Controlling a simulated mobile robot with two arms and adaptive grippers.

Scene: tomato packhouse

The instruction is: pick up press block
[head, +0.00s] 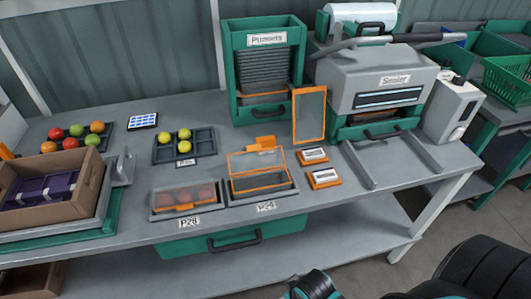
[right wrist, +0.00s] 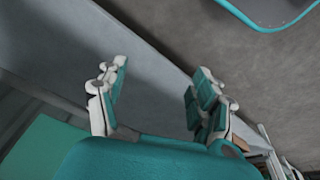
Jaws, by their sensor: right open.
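No part is labelled as the press block; the likeliest is an orange block (head: 262,143) on the bench, just behind the right-hand black holder (head: 288,190). This holder has an orange-edged clear lid standing open. My right gripper (right wrist: 158,95) is open in the right wrist view, with nothing between its fingers. It is away from the bench-top objects. A teal and black part of my arm shows at the bottom of the head view. My left gripper is not in view.
A closed punnet with red fruit (head: 184,199) sits left of the holder. Two orange-and-white blocks (head: 313,156) (head: 323,178) lie right of it. The Punnets dispenser (head: 267,35) and Sealer (head: 375,80) stand behind. A cardboard box (head: 84,190) is at left.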

